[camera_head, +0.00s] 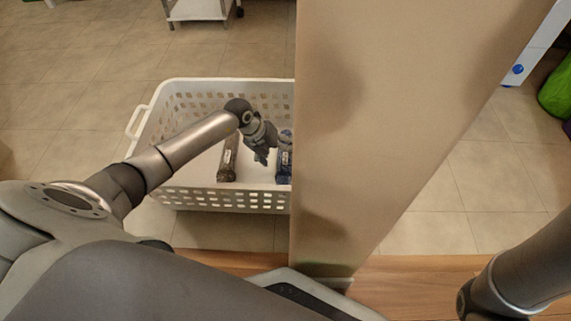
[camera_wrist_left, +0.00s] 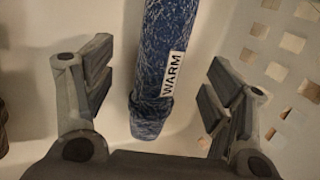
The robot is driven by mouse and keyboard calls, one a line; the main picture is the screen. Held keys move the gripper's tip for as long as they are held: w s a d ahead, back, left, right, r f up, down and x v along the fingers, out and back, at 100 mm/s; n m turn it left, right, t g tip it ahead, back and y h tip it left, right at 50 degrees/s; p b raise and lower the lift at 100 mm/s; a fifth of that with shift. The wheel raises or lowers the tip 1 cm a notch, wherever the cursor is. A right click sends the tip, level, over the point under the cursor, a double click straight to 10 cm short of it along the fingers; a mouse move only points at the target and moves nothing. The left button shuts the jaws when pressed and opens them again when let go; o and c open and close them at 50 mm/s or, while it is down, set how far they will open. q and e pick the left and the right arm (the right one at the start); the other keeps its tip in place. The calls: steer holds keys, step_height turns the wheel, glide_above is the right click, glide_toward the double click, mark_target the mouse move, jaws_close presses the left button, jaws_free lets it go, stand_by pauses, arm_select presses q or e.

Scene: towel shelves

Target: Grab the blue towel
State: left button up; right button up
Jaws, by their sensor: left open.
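The blue towel (camera_wrist_left: 165,60) is rolled up, with a white label reading "WARM". In the left wrist view it lies in the white basket between the open fingers of my left gripper (camera_wrist_left: 153,92), with a gap on each side. In the head view the blue towel (camera_head: 284,160) shows at the right end of the visible basket floor, partly hidden by a beige panel. My left gripper (camera_head: 264,156) reaches down into the basket just left of it, open and empty. My right gripper is not in view; only part of my right arm shows at the lower right.
The white perforated basket (camera_head: 222,198) stands on the tiled floor, its right part hidden. A brown rolled towel (camera_head: 228,160) lies left of the blue one. A tall beige panel (camera_head: 385,110) stands right of my left gripper. A white cart (camera_head: 200,10) is at the back.

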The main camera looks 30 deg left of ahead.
mark_target(282, 157)
arm_select(q)
steer(key=shift+b+x, duration=1.15)
steer(key=shift+x, duration=0.4)
steer(key=shift+w, duration=0.15)
steer(key=shift+c, duration=0.2)
steer(key=c, duration=1.5)
steer(key=shift+r, duration=0.15)
